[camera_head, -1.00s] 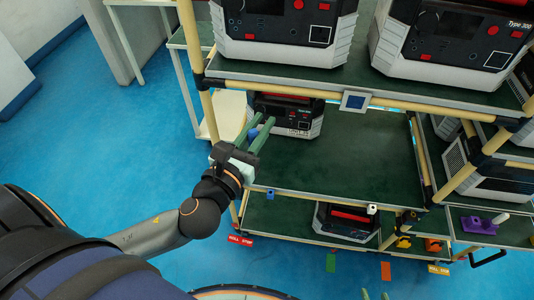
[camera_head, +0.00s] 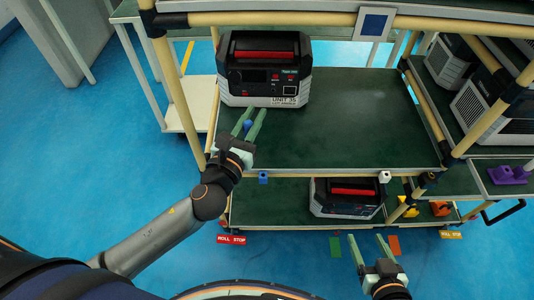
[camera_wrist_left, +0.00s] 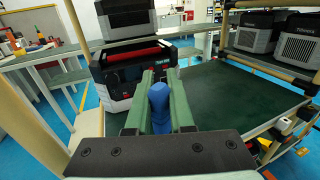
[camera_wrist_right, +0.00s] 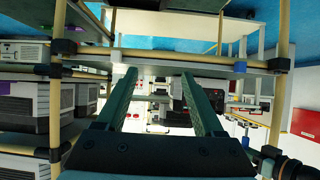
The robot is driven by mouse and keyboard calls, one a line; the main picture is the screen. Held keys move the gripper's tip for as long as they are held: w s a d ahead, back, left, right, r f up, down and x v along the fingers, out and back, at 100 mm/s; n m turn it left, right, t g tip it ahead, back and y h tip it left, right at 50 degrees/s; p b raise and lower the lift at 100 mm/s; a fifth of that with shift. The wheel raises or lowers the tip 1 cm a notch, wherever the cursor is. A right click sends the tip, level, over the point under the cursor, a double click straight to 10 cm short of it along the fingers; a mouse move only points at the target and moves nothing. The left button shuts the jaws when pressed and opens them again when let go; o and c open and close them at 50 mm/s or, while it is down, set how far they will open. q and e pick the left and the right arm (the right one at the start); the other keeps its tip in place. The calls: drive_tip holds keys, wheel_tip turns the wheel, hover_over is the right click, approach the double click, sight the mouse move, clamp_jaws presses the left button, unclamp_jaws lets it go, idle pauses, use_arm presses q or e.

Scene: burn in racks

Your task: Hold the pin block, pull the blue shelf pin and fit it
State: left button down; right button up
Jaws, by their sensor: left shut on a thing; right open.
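My left gripper (camera_head: 246,118) is shut on a blue shelf pin (camera_head: 247,125), held in front of the black and white unit on the shelf. In the left wrist view the blue pin (camera_wrist_left: 159,108) stands between the green fingers, its lower end hidden by the gripper body. My right gripper (camera_head: 369,238) is open and empty, low in front of the rack; its spread fingers show in the right wrist view (camera_wrist_right: 160,85). A purple block (camera_head: 507,174), possibly the pin block, lies on the side shelf at the right, away from both grippers.
The shelf deck (camera_head: 345,130) is bare right of the unit (camera_head: 265,68). A small blue block (camera_head: 263,177) and a white one (camera_head: 384,176) sit at its front edge. Another unit (camera_head: 346,197) stands below. Rack posts and a top beam (camera_head: 275,19) frame the opening.

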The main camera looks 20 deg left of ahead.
use_arm(q)
wheel_tip(320, 180, down, 9)
drive_tip(key=w+d+h+b, duration=0.1)
drive_tip(key=w+d+b, duration=0.1)
drive_tip(key=b, duration=0.3)
drive_tip(key=shift+w+d, duration=0.2)
drive_tip(key=shift+w, duration=0.05)
use_arm(e)
drive_tip(key=f, duration=0.1)
drive_tip(key=w+f, duration=0.1)
drive_tip(key=f, duration=0.1)
drive_tip(key=shift+w+a+f+t, duration=0.2)
drive_tip(key=shift+a+f+t, duration=0.1)
drive_tip(key=shift+t, duration=0.1)
use_arm(q)
drive_tip(key=shift+r, duration=0.1)
wheel_tip(320, 180, down, 5)
drive_tip(key=b, duration=0.3)
drive_tip(key=shift+r+b, duration=0.1)
drive_tip(key=shift+b, duration=0.3)
drive_tip(key=shift+f+b, duration=0.45)
drive_tip(key=shift+f, duration=0.05)
use_arm(e)
wheel_tip(320, 180, up, 24)
drive_tip(key=a+n+t+y, duration=0.1)
drive_tip(key=n+t+y, duration=0.5)
drive_tip(key=t, duration=0.3)
drive_tip(key=shift+w+a+y, duration=0.15)
drive_tip(key=shift+y, duration=0.35)
